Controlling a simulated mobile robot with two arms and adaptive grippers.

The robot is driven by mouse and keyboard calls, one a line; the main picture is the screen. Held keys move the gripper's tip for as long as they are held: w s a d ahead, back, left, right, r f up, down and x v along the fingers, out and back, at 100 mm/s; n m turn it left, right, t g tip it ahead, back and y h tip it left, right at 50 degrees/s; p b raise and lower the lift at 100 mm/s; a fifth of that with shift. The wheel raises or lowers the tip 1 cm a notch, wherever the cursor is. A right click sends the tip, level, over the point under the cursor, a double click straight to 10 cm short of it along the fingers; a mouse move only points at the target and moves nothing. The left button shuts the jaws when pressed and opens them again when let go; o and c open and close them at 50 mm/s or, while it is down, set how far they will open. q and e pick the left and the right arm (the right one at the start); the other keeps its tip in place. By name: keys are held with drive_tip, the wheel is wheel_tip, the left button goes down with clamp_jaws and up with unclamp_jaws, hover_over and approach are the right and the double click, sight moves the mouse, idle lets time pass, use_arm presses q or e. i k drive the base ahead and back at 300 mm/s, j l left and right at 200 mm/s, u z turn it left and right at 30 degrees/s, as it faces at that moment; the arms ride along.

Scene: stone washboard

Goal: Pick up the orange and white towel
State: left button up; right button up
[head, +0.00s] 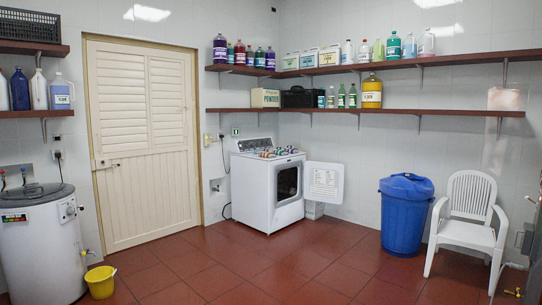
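A row of small, multicoloured items (280,152) lies on top of the white dryer (266,202) against the back wall. They could be rolled towels, but they are too small to tell apart. I cannot pick out an orange and white towel for certain. Neither of my grippers is in view.
The dryer's door (324,183) is swung open to the right. A blue bin (404,220) and a white chair (467,219) stand at the right. A white tank (40,250) and yellow bucket (101,282) stand at the left. The red tiled floor (255,275) between is clear.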

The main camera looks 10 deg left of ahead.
sight(266, 154)
drive_tip(key=i+j+u, duration=0.15)
drive_tip(key=i, duration=0.2)
drive_tip(key=i+u, duration=0.15)
drive_tip(key=i, duration=0.2)
drive_tip(key=i+j+u, duration=0.1)
drive_tip(key=i+u, duration=0.2)
drive_tip(key=i, duration=4.3)
drive_tip(key=l, duration=0.1)
